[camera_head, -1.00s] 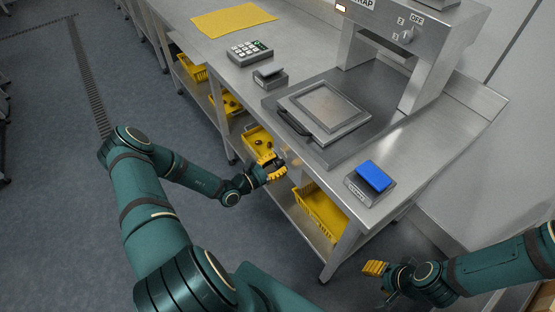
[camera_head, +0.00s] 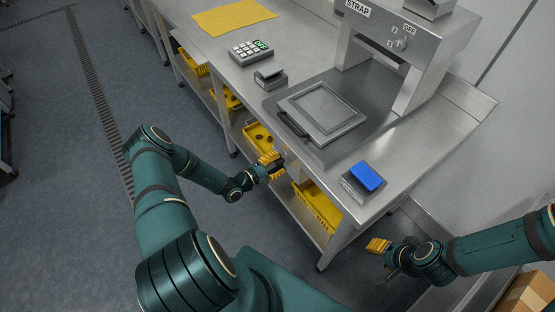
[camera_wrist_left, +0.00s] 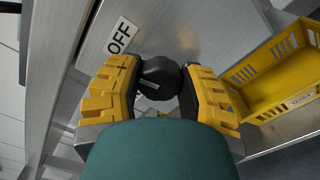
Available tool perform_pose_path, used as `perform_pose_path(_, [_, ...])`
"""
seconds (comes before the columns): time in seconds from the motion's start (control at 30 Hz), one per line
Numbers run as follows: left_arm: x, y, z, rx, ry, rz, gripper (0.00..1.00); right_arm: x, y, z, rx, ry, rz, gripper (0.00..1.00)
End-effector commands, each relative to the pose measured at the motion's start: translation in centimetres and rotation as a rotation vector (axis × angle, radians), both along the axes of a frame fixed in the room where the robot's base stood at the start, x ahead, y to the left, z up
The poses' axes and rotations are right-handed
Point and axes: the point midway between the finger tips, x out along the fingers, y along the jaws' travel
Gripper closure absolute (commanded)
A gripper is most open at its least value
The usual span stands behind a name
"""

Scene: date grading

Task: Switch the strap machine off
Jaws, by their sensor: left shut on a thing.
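The strap machine (camera_head: 440,35) is a steel arch on the bench. It carries a STRAP label (camera_head: 357,8) and a grey knob (camera_head: 400,44) with OFF and number marks. My left gripper (camera_head: 270,165) is at the bench's front edge, well away from that arch. In the left wrist view my left gripper (camera_wrist_left: 160,85) is shut on a black knob (camera_wrist_left: 158,75) on a steel panel. An OFF label (camera_wrist_left: 122,37) is up and left of this knob. The knob's pale mark is small. My right gripper (camera_head: 378,246) is beyond the bench's near end; its opening is unclear.
On the bench (camera_head: 430,125) are a keypad (camera_head: 250,52), a small grey device (camera_head: 271,78), a framed plate (camera_head: 322,112) and a blue-topped block (camera_head: 367,177). Yellow crates (camera_head: 318,207) are on the shelf below; one shows close by in the left wrist view (camera_wrist_left: 270,70).

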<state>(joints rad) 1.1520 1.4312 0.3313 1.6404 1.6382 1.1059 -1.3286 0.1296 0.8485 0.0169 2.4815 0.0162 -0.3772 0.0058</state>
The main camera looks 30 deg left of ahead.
Motion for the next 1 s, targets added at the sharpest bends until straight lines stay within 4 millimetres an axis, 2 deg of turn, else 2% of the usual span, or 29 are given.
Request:
perform_pose_path(0.1, [0.1, -0.1, 0.4, 0.067, -0.035, -0.001, 0.97, 0.0, 0.0, 0.8, 0.001, 0.001, 0.000, 0.53])
perform_pose_path(0.4, [0.1, -0.1, 0.3, 0.174, -0.078, 0.000, 0.97, -0.1, -0.1, 1.6, 0.003, 0.000, 0.001, 0.53])
perform_pose_path(0.97, [0.1, -0.1, 0.1, 0.199, -0.088, -0.002, 0.97, -0.1, -0.1, 1.7, 0.004, 0.000, 0.001, 0.53])
perform_pose_path(1.0, [0.1, -0.1, 0.1, 0.199, -0.088, -0.002, 0.48, -0.1, -0.1, 1.7, 0.004, 0.000, 0.001, 0.53])
